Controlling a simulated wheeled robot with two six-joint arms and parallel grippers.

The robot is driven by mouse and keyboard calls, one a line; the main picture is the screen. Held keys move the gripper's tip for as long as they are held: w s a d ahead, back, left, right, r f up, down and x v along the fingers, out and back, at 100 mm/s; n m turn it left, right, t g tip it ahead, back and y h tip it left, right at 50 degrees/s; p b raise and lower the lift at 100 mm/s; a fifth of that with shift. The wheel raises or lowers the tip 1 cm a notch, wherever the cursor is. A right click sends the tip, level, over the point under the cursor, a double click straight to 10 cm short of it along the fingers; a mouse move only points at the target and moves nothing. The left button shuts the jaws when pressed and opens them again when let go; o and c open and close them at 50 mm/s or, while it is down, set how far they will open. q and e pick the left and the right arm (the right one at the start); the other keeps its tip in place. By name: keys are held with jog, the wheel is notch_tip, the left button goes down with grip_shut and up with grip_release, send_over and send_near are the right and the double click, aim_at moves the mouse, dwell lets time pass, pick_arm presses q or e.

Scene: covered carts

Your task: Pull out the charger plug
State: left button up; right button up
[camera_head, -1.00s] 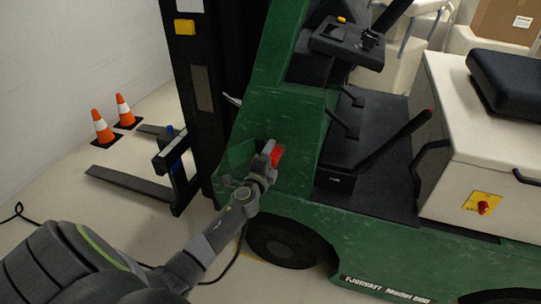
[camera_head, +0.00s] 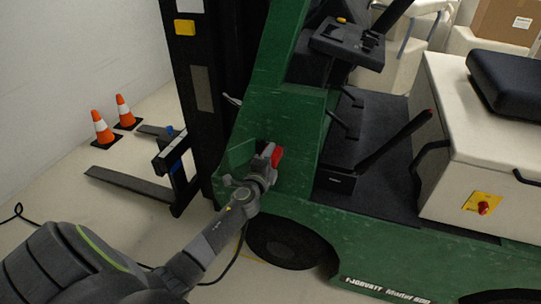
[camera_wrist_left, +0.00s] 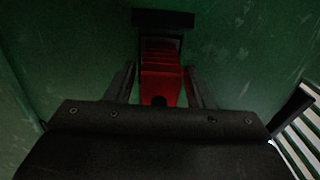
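The red charger plug (camera_head: 276,157) is at the front of the green forklift (camera_head: 285,120), largely behind my left gripper in the head view. In the left wrist view the red plug (camera_wrist_left: 161,78) points up to a dark socket with a black flap (camera_wrist_left: 162,18) on the green panel. My left gripper (camera_head: 268,155) has its fingers on either side of the plug. In the wrist view the gripper (camera_wrist_left: 160,85) shows narrow dark gaps between fingers and plug, so it looks open around it. My right gripper is out of view.
The mast (camera_head: 200,85) and a fork (camera_head: 130,184) are left of my gripper. Two orange cones (camera_head: 103,128) stand by the wall. A black cable (camera_head: 236,262) lies on the floor below my arm. The front wheel (camera_head: 285,243) is below the panel.

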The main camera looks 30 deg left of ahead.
pick_arm(q)
jog(key=shift+w+r, duration=0.25)
jog(key=shift+r, duration=0.25)
grip_shut()
jog(key=shift+s+f, duration=0.25)
jog(key=shift+f, duration=0.1)
jog(key=shift+f, duration=0.1)
jog(key=shift+s+d+f, duration=0.1)
jog(key=shift+s+f, duration=0.05)
jog(key=shift+s, duration=0.25)
jog(key=shift+p+v, duration=0.3)
jog(key=shift+v, duration=1.85)
